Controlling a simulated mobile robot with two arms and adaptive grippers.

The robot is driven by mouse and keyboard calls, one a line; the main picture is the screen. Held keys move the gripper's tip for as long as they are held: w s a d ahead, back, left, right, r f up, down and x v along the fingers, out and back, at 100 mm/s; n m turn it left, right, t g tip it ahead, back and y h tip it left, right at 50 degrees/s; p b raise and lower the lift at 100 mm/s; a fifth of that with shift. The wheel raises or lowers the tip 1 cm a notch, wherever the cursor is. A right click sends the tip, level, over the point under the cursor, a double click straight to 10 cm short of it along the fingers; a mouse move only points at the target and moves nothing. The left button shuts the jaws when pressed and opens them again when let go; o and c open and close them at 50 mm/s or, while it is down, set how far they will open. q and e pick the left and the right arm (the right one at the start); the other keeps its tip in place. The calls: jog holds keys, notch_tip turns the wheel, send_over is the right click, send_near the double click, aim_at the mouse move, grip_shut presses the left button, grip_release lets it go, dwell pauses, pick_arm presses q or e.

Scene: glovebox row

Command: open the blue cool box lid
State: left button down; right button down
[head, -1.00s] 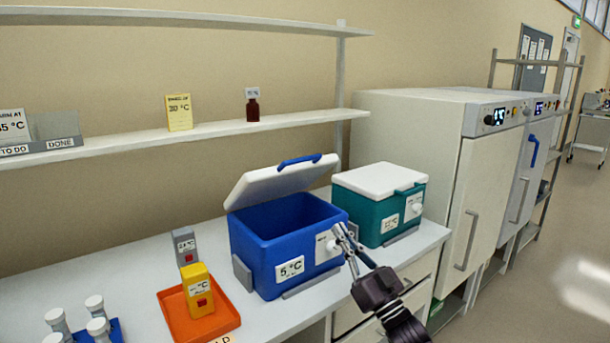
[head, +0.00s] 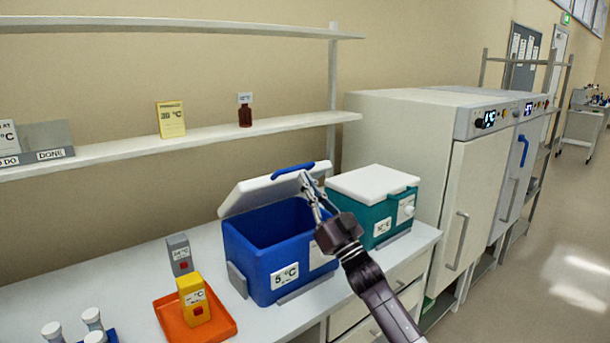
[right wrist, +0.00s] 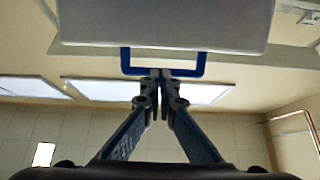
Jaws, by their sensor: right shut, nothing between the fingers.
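The blue cool box (head: 262,262) stands on the bench with its white lid (head: 262,190) raised and tilted back, and its blue inside shows. The lid's blue handle (head: 293,170) is at its raised edge. My right gripper (head: 307,180) is shut and empty, its fingertips at the handle in the head view. In the right wrist view the shut fingertips (right wrist: 160,74) overlap the bar of the blue handle (right wrist: 135,70) under the white lid (right wrist: 165,25); I cannot tell whether they touch it. My left gripper is not in view.
A teal cool box (head: 372,215) with a shut white lid stands close on the right. An orange tray (head: 222,325) with a yellow device (head: 193,299) is at front left, near a grey device (head: 180,254). Shelves (head: 200,133) run behind. White cabinets (head: 400,130) stand right.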

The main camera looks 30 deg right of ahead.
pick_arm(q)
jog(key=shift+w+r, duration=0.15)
pick_arm(e)
jog(key=shift+w+r, duration=0.2)
jog(key=shift+w, duration=0.25)
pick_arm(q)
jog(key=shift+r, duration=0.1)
pick_arm(e)
jog(key=shift+r, duration=0.1)
